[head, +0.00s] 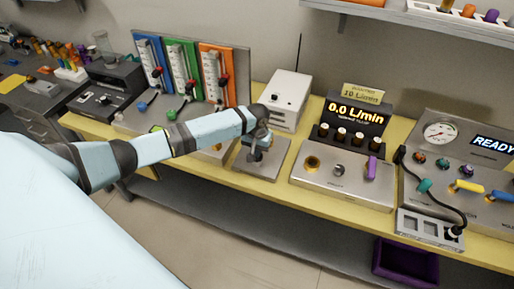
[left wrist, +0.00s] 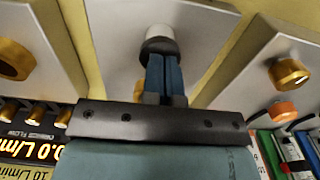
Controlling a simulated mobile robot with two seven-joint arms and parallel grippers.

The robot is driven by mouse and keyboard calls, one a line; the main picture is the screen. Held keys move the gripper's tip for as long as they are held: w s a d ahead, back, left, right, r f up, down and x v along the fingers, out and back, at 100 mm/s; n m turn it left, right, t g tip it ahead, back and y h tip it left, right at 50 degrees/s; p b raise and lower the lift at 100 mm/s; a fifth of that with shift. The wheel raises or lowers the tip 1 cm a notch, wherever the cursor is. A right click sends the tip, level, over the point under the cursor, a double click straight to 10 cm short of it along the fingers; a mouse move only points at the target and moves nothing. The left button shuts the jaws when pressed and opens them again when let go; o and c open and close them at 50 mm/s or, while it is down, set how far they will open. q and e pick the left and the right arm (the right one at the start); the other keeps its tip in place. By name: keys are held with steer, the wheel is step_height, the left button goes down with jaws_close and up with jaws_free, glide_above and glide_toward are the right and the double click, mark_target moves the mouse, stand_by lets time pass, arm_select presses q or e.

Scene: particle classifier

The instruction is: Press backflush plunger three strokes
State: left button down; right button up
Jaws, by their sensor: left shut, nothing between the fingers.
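The backflush plunger seems to be the upright post on a small grey base plate (head: 250,164) in the middle of the bench. My left gripper (head: 257,150) points down over that plate and hides most of the post. In the left wrist view, the shut blue fingers (left wrist: 165,82) reach to a dark collar below a pale round cap (left wrist: 160,33). The fingertips are close to the collar; I cannot tell whether they touch it. Nothing is held between them. My right gripper is in neither view.
Right of the plate stands a flow panel (head: 340,180) with a lit "0.0 L/min" display (head: 356,115). A white box (head: 286,100) is behind. Coloured valve boards (head: 184,70) stand left. A gauge panel (head: 455,150) reads "READY". A purple bin (head: 402,262) sits below.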

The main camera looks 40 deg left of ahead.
arm_select(q)
steer(key=shift+s+f, duration=0.1)
steer(key=shift+f, duration=0.1)
step_height(320, 180, up, 5)
steer(key=p, duration=0.6)
steer(key=shift+r, duration=0.2)
step_height(320, 180, up, 9)
steer(key=b, duration=0.2)
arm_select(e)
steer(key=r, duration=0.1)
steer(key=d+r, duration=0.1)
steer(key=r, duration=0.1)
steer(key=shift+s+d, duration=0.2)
arm_select(q)
steer(key=shift+b, duration=0.3)
